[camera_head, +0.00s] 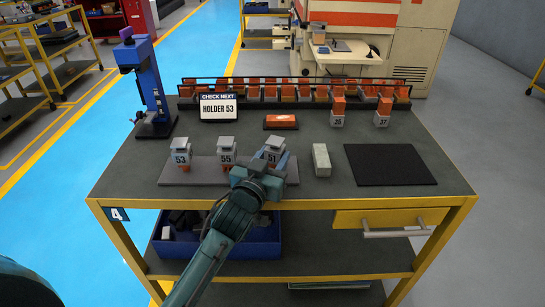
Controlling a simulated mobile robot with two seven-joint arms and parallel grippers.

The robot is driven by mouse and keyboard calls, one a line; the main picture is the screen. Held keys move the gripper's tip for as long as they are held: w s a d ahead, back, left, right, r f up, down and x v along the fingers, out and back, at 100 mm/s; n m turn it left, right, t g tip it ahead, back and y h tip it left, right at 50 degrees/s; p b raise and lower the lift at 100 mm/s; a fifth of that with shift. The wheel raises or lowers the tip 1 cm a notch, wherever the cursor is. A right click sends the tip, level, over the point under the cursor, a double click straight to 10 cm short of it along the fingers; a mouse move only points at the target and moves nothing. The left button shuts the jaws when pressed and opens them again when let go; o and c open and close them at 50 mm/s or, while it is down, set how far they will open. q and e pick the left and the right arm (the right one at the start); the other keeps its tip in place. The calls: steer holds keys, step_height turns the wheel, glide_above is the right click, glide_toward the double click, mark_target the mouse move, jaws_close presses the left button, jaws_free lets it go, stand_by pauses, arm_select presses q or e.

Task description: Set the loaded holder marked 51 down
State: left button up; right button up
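Holder 51 (275,148) is a grey block with a white number label and orange showing at its side. It is at the right end of the flat grey plate (205,178) and looks slightly turned. My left gripper (262,178) is at its front and appears shut on it, hiding its lower part. Whether its base touches the plate is hidden. Holder 53 (181,157) and holder 55 (227,157) stand upright on the same plate to the left, with orange low on each. My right gripper is not in view.
A sign (218,107) reads "CHECK NEXT HOLDER 53". A rack (255,93) of orange-topped holders lines the back. Holders 35 (337,120) and 37 (382,119), an orange block (281,121), a pale block (321,160) and a bare black mat (390,165) are nearby.

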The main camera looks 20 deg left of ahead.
arm_select(q)
steer(key=o, duration=0.4)
steer(key=shift+c, duration=0.2)
steer(key=shift+r, duration=0.25)
steer(key=s+a, duration=0.1)
steer(key=s, duration=1.1)
steer(key=s+d+f+g+h, duration=0.1)
steer(key=s+f+g, duration=0.2)
steer(key=s+f, duration=0.3)
steer(key=s+d+f+m+g+h, duration=0.1)
steer(key=s+d+f+g, duration=0.1)
steer(key=s+f, duration=0.5)
step_height(320, 180, down, 4)
steer(key=shift+s+d+r+g, duration=0.2)
steer(key=shift+d+g, duration=0.1)
steer(key=shift+g, duration=0.4)
